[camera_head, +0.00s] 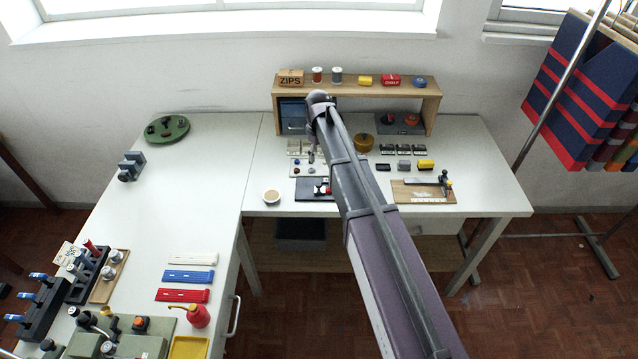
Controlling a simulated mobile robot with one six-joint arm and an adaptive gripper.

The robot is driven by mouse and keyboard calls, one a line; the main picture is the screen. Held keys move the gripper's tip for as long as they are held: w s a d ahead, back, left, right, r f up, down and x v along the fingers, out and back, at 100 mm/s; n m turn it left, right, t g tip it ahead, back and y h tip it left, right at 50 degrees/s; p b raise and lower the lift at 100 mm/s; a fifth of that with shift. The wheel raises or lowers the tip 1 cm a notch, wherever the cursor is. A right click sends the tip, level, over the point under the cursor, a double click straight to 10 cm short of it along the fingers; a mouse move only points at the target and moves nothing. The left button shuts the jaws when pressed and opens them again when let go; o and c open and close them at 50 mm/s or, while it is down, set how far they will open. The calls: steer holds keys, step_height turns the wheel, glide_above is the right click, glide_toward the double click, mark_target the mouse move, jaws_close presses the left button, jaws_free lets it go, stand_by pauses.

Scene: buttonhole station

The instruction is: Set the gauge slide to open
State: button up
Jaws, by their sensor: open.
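My arm reaches up across the middle of the view to the back table. My gripper (311,156) is small and partly hidden at its far end, pointing down over the table in front of the shelf; its jaws are open. A wooden board (400,194) with a metal bar and a dark upright knob (445,181) lies at the right of the table and looks like the gauge. My gripper is well to its left, apart from it. A dark plate (306,190) with small red and white parts lies below my gripper, partly hidden by my arm. The slide's setting is too small to read.
A wooden shelf (435,98) stands behind, with spools and a ZIPS box (290,78) on top. Small blocks, including a yellow one (426,164), sit behind the board. The left table (205,222) has free room.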

mark_target(319, 184)
steer(key=shift+f+b, duration=6.75)
steer(key=shift+f, duration=0.1)
jaws_close()
